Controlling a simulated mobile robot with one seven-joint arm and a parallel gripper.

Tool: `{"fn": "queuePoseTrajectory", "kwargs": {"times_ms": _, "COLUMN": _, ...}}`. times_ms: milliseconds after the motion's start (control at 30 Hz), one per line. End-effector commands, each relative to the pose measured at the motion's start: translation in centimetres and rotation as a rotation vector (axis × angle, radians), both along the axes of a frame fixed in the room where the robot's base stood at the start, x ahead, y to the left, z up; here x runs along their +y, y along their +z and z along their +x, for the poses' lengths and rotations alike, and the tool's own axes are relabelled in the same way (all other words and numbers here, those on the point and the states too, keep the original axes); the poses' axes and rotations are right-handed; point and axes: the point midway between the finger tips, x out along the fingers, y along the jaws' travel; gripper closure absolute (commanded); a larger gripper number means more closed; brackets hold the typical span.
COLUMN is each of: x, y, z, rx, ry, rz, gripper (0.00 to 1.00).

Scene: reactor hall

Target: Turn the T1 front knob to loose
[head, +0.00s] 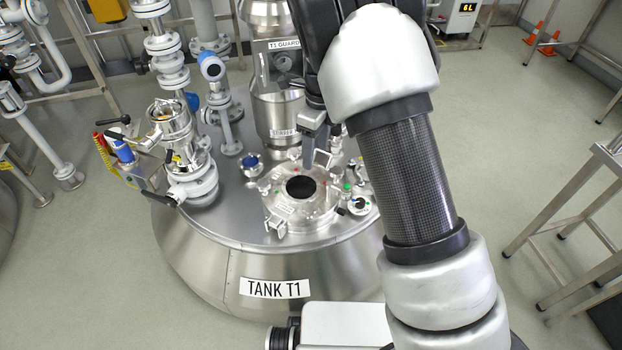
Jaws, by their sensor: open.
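The T1 tank (232,262) has a "TANK T1" label on its front. On its top is a round metal hatch (318,207) with a dark central opening. Small clamp fittings with red and green marks stand around the hatch rim. One fitting (276,227) is at the front left of the rim; I cannot tell for certain which is the front knob, or its setting. My gripper (309,152) points down over the back edge of the hatch, with nothing seen in it. It is open, but my arm hides part of it. Contact with the hatch cannot be told.
A "T1 GUARD" box (283,62) and a steel column stand behind the hatch. A valve assembly (190,165) with black handles rises at the left of the tank. A small dial (360,205) sits right of the hatch. A metal frame table (590,215) stands at right, with open floor between.

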Motion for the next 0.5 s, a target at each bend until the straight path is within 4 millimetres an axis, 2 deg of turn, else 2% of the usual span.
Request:
{"fn": "queuePoseTrajectory", "kwargs": {"times_ms": 33, "x": 0.6, "y": -3.2, "z": 0.4, "rx": 0.014, "ry": -0.053, "rz": -0.020, "gripper": 0.42}}
{"fn": "queuePoseTrajectory", "kwargs": {"times_ms": 100, "x": 1.2, "y": -5.4, "z": 0.7, "rx": 0.023, "ry": -0.120, "rz": -0.035, "gripper": 0.42}}
{"fn": "queuePoseTrajectory", "kwargs": {"times_ms": 200, "x": 1.6, "y": -7.2, "z": 0.9, "rx": 0.029, "ry": -0.178, "rz": -0.049, "gripper": 0.42}}
{"fn": "queuePoseTrajectory", "kwargs": {"times_ms": 367, "x": 1.7, "y": -8.9, "z": 1.0, "rx": 0.032, "ry": -0.204, "rz": -0.054, "gripper": 0.42}}
{"fn": "queuePoseTrajectory", "kwargs": {"times_ms": 500, "x": 1.7, "y": -11.4, "z": 0.9, "rx": 0.035, "ry": -0.203, "rz": -0.054, "gripper": 0.42}}
